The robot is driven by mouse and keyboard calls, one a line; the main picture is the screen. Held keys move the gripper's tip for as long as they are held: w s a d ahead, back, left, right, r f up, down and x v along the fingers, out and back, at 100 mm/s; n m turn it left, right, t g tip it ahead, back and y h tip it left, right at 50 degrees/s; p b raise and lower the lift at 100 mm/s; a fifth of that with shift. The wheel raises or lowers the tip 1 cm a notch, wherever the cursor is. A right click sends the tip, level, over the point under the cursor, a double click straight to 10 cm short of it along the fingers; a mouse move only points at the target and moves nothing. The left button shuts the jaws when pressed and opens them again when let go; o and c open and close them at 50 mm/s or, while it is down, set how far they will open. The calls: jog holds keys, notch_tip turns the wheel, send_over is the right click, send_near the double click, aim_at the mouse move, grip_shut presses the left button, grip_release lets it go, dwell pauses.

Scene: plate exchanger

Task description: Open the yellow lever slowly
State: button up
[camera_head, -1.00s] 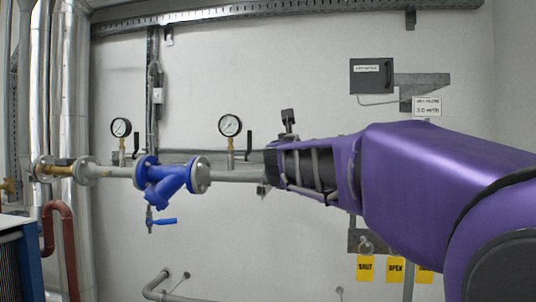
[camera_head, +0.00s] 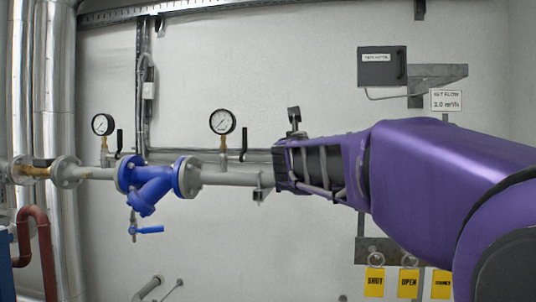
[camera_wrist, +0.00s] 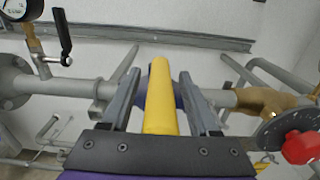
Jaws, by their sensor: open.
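The yellow lever (camera_wrist: 160,98) shows in the wrist view as a long bar running up the middle of the picture. My gripper (camera_wrist: 160,76) is open, with one grey finger on each side of the lever. Gaps show between the lever and both fingers. In the head view the lever and the fingers are hidden behind my purple arm. A bit of blue shows on the pipe behind the lever in the wrist view.
A grey pipe (camera_head: 232,179) runs along the wall with a blue strainer (camera_head: 150,187) and two gauges (camera_head: 222,121). A red knob (camera_wrist: 300,147) sits right of my gripper. Yellow tags (camera_head: 409,283) hang low at right. A dark box (camera_head: 381,68) is on the wall.

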grip_shut()
dwell(1.3)
